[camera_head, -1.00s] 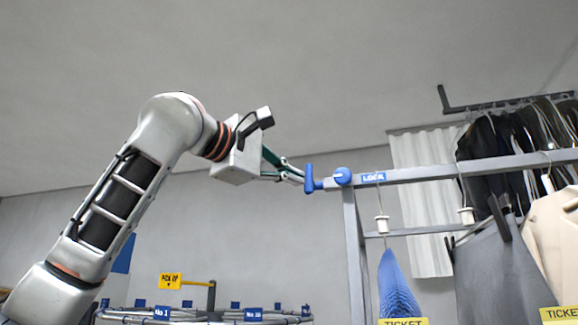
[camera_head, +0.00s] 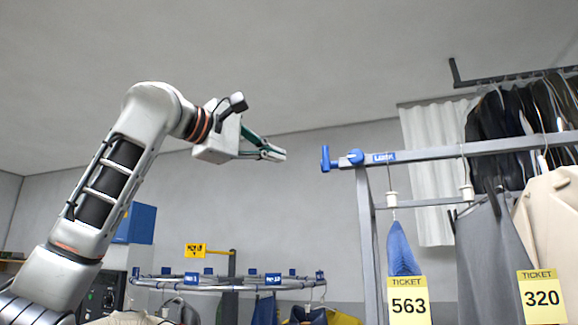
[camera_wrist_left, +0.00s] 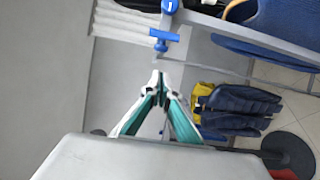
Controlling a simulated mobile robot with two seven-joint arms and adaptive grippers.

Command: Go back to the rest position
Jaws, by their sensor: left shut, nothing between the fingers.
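My left gripper (camera_head: 274,153) is shut and empty in the head view, raised in the air to the left of the garment rail (camera_head: 470,148). A clear gap lies between its fingertips and the blue handle (camera_head: 326,158) at the rail's left end. In the left wrist view the gripper's fingertips (camera_wrist_left: 158,80) meet, with nothing between them. The blue handle also shows in the left wrist view (camera_wrist_left: 160,46), beyond the fingertips. My right gripper is not in view.
On the rail hang a blue garment (camera_head: 401,250) with ticket 563 (camera_head: 408,301), grey trousers (camera_head: 488,265) and a beige coat (camera_head: 550,225) with ticket 320 (camera_head: 542,297). A round conveyor rack (camera_head: 225,287) with blue number tags stands lower left. The air above it is free.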

